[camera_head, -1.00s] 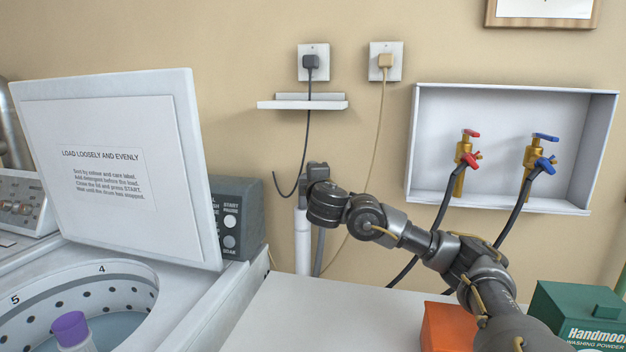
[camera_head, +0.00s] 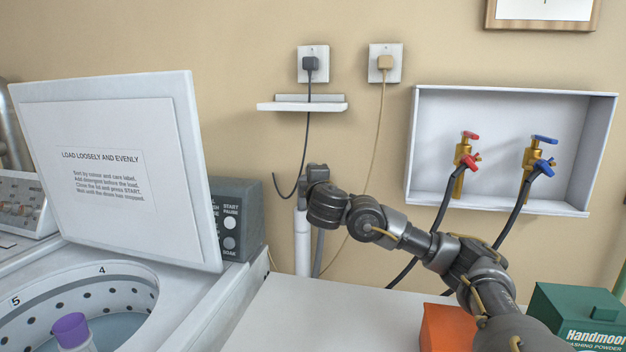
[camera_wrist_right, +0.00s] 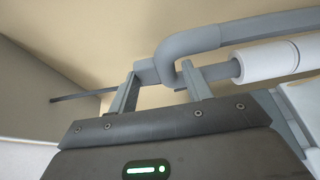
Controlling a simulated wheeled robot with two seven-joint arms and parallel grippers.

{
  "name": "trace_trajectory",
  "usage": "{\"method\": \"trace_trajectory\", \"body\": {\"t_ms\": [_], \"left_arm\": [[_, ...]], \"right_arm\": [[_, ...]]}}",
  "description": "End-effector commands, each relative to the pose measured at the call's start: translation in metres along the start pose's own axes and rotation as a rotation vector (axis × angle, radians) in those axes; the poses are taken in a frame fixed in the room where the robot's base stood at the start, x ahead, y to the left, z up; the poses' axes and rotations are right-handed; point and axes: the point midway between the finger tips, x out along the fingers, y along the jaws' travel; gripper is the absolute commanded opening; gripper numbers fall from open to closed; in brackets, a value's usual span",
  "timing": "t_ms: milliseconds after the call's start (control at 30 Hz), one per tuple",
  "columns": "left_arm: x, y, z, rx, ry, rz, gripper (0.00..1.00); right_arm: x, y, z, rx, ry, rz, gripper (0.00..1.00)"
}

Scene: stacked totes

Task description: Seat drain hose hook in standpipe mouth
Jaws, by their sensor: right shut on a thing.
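The grey drain hose hook (camera_wrist_right: 185,42) is an upturned bend in the right wrist view. My right gripper (camera_wrist_right: 162,92) is shut on it, with one finger on each side. The hook's short end points at the mouth of the white standpipe (camera_wrist_right: 265,62) and appears to enter it; how deep, I cannot tell. In the head view my right gripper (camera_head: 317,172) is just above the upright standpipe (camera_head: 303,248), partly hiding the hook. The hose (camera_head: 319,248) hangs beside the pipe, on its right. My left gripper is not in view.
The washer's open lid (camera_head: 120,165) and grey control box (camera_head: 240,220) stand left of the pipe. A small shelf (camera_head: 302,106) with a hanging black cord is above. A tap box (camera_head: 425,140) is to the right.

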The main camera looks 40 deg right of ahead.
Motion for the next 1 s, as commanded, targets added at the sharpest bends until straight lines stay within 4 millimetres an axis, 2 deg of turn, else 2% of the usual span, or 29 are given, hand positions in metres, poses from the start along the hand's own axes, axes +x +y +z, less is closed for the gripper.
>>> {"method": "trace_trajectory", "body": {"t_ms": [1000], "left_arm": [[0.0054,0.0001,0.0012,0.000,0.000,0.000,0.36]], "right_arm": [[-0.0001,-0.0001,0.0008,-0.001,0.000,0.003,0.22]]}}
